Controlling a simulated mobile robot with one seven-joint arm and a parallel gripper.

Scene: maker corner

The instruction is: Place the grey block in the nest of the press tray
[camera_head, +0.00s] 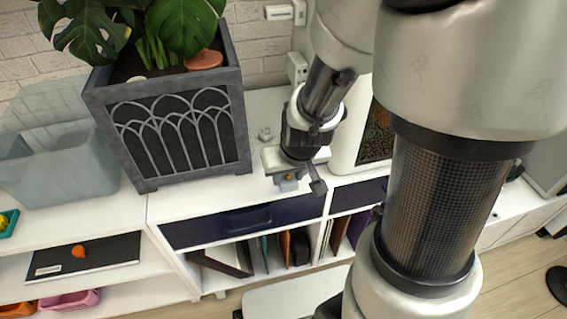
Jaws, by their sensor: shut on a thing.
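My gripper (293,177) points down over the white cabinet top, near its front edge, to the right of the planter. It is shut on a small grey block (287,185), which shows only in part between the fingers. I cannot tell whether the block touches the surface below. I cannot make out the press tray or its nest for sure; my gripper and arm cover much of that area.
A large grey planter (172,125) with a leafy plant stands left of my gripper. A clear bin (60,165) is farther left. A white machine with a dark window (376,135) stands close on the right. The white top (190,200) before the planter is clear.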

